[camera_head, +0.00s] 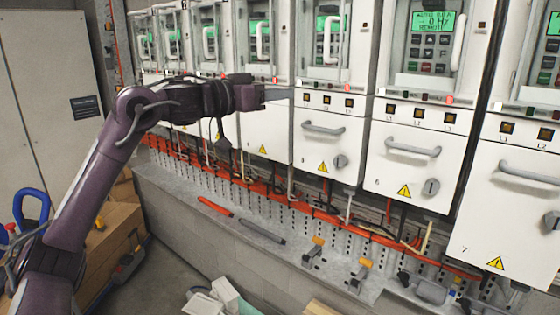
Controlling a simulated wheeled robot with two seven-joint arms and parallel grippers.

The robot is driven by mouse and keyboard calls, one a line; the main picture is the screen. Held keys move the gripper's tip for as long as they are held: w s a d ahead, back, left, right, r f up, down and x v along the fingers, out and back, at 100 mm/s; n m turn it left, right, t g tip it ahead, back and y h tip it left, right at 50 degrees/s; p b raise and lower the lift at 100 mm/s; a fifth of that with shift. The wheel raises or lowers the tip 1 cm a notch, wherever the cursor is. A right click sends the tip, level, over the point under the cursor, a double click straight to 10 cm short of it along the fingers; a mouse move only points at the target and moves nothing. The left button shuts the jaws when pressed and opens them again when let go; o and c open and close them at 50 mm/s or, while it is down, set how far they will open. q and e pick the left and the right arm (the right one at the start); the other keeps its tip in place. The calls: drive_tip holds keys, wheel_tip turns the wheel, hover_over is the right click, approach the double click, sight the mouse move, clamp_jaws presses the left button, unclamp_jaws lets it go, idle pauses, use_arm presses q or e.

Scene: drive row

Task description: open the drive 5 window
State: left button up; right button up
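Drive 5 is the cabinet whose lower door (318,142) carries a "5" and a yellow warning triangle. Above that door is the drive 5 window (325,58), with a white upright handle (327,40) in front of a green display and keypad. The window looks closed. My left gripper (277,94) is in front of the drive row, just left of drive 5 and below its window handle, apart from that handle. It is seen side-on, and the gap between its fingers cannot be made out. Nothing shows held in it. My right gripper is out of view.
Drive 6 (415,165) and drive 7 (510,210) stand to the right, with protruding door handles. More drives stand to the left. A grey ledge (215,225) with tools runs below. A cardboard box (112,245) stands at lower left.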

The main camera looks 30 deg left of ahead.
use_arm(q)
drive_tip(key=w+a+f, duration=0.1)
drive_tip(key=w+f, duration=0.1)
drive_tip(key=f, duration=0.4)
drive_tip(key=w+a+f+n+y, duration=0.1)
drive_tip(key=w+f, duration=0.2)
drive_tip(key=f, duration=0.2)
drive_tip(key=w+a+f, duration=0.1)
drive_tip(key=w+f, duration=0.2)
drive_tip(key=f, duration=0.3)
drive_tip(key=shift+f+n+g+b, duration=0.3)
drive_tip(key=shift+b, duration=0.15)
drive_tip(key=shift+a, duration=0.1)
